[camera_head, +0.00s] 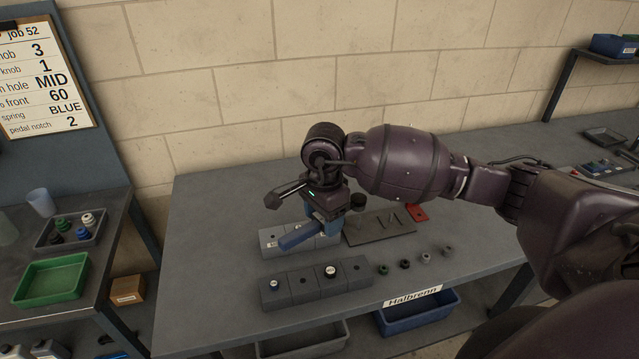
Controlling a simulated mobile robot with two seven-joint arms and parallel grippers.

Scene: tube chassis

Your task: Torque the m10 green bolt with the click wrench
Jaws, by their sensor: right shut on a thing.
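My right gripper (322,212) comes in from the right over the bench. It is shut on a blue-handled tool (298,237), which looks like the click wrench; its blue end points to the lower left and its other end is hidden. The tool is over the rear grey block (268,241), and I cannot tell whether it touches it. A front grey block (302,290) carries fastener heads, one bluish (275,285) and one dark with a pale top (330,271). Small dark nut-like parts lie to its right, the nearest greenish (382,269). I cannot tell which is the m10 green bolt. My left gripper is out of view.
A dark plate (372,231) and a red item (417,212) lie behind the small parts. A blue bin (420,314) sits below the bench's front edge. A green tray (50,281) stands on the left bench.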

